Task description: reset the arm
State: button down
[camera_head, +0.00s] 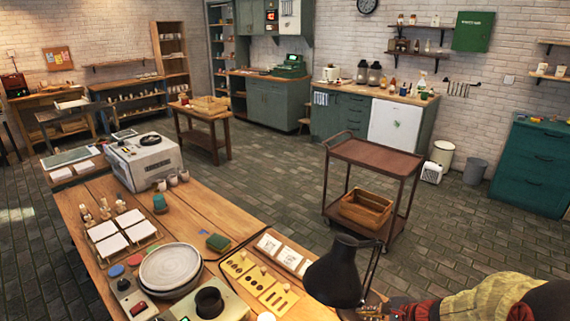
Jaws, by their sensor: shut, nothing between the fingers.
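My arm reaches in from the lower right corner in yellow, red and dark parts. My gripper (371,312) is at its left end, small and partly cut off by the bottom edge of the head view. It is shut, with nothing seen in it. It is just right of the foot of the black desk lamp (335,272), by the right end of the wooden table (190,205). I cannot tell whether it touches the lamp. A pale round plate (170,266) lies on the table, well to the left of my gripper.
The table also bears white square tiles (117,233), yellow stencil boards (260,285), a green sponge (218,242) and a grey oven-like machine (144,160). A brown cart (375,158) with a wooden crate (366,208) stands behind the lamp. Open brick-patterned floor lies right of the cart.

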jog(key=s+a+r+n+g+h, duration=0.1)
jog(key=s+a+r+n+g, duration=0.2)
jog(key=s+n, duration=0.35)
jog(key=s+a+r+n+g, duration=0.25)
jog(key=s+r+n, duration=0.25)
jog(key=s, duration=0.3)
jog(key=s+a+r+n+t+h, duration=0.1)
jog(key=s+r+n+t+h, duration=0.1)
jog(key=s+r+n, duration=0.2)
jog(key=s+a+r+n+t+h, duration=0.1)
jog(key=s+r+n+t, duration=0.1)
jog(key=r, duration=0.8)
jog(key=shift+s+a+r+n+h, duration=0.4)
jog(key=shift+s+n, duration=0.5)
jog(key=shift+n, duration=0.25)
